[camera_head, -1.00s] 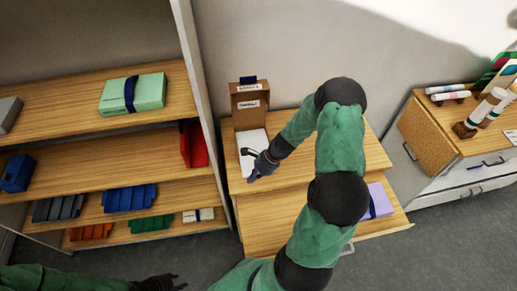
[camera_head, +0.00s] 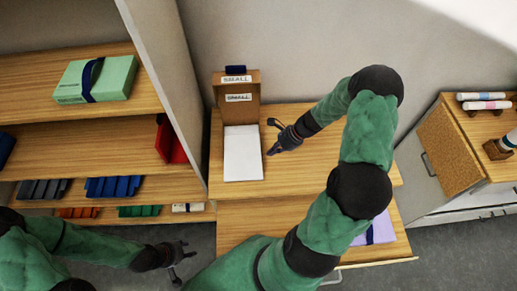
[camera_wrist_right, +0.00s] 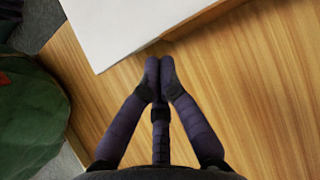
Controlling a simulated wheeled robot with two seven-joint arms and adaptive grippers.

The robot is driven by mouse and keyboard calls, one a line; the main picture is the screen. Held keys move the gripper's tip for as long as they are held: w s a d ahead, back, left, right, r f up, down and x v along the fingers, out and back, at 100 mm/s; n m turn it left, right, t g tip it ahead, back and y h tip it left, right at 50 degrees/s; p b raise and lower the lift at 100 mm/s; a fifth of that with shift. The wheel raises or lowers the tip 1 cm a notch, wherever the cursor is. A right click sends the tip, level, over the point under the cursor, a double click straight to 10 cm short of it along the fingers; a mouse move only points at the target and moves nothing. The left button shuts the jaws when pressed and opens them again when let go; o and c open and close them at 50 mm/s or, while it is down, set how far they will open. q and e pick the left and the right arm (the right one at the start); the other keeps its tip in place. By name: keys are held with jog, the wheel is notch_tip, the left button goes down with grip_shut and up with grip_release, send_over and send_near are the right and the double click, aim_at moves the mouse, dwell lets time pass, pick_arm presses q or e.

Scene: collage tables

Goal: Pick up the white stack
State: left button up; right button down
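The white stack (camera_head: 243,155) lies flat on the wooden table in front of the upright brown box labelled SMALL. Its edge also shows at the top of the right wrist view (camera_wrist_right: 125,25).
The brown box (camera_head: 238,101) stands directly behind the stack. A shelf unit's side panel (camera_head: 165,80) rises to the left. A lower wooden surface (camera_head: 255,217) sticks out in front, with a purple item (camera_head: 379,231) on it. Bare tabletop lies right of the stack.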

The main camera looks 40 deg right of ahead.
aim_at(253, 157)
jog(key=w+a, duration=0.2)
jog(key=a, duration=0.1)
jog(key=w+a, duration=0.2)
jog(key=a, duration=0.1)
jog(key=w+a, duration=0.1)
jog(key=a, duration=0.2)
jog(key=shift+w+a, duration=0.35)
jog(key=shift+w, duration=0.05)
jog(key=shift+w+a+f, duration=0.1)
jog(key=shift+a+f, duration=0.1)
jog(key=shift+f, duration=0.55)
jog(key=shift+d, duration=0.15)
jog(key=shift+s+d, duration=0.25)
jog(key=shift+d, duration=0.05)
jog(key=s+d, duration=0.2)
jog(key=d, duration=0.1)
jog(key=shift+d, duration=0.2)
jog(key=shift+s+d+f, duration=0.1)
jog(key=shift+s+d, duration=0.2)
jog(key=shift+d, duration=0.05)
jog(key=shift+a, duration=0.1)
